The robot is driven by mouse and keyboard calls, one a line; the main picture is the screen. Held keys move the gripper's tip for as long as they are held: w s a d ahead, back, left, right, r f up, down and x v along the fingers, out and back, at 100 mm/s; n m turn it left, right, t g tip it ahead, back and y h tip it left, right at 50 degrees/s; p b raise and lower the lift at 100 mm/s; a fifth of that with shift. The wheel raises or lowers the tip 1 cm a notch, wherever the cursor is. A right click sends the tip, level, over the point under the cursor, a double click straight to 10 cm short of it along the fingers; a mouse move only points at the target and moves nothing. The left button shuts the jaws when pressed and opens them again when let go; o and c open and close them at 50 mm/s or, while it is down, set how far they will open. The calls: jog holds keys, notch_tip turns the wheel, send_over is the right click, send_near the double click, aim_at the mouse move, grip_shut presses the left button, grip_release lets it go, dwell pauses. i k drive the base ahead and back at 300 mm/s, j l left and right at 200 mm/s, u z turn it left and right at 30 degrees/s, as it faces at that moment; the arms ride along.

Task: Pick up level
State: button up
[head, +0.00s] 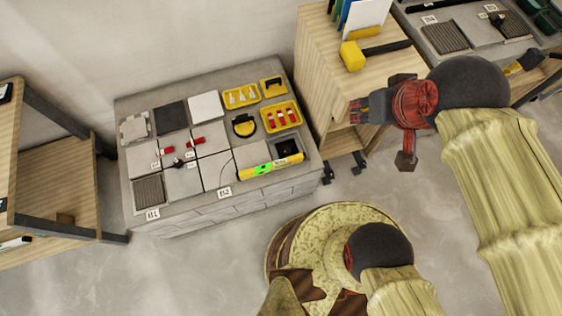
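The level (271,168) is a yellow bar with a bright green window. It lies along the front right edge of the grey tiled block (190,219), with its right end beside a dark square recess. My gripper (356,109) is up and to the right of the level, in front of the wooden cart, with its fingers pointing left. It is well apart from the level and nothing shows in it. The fingers are too small to tell whether they are open or shut.
Yellow trays (283,116) with small parts and a black-and-yellow tool (244,125) sit behind the level. Red clips (196,141) lie among the tiles. A wooden cart (330,75) carrying a yellow mallet (353,56) stands right of the block. A shelf (50,185) stands left.

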aim_at(244, 174)
jog(key=u, duration=0.9)
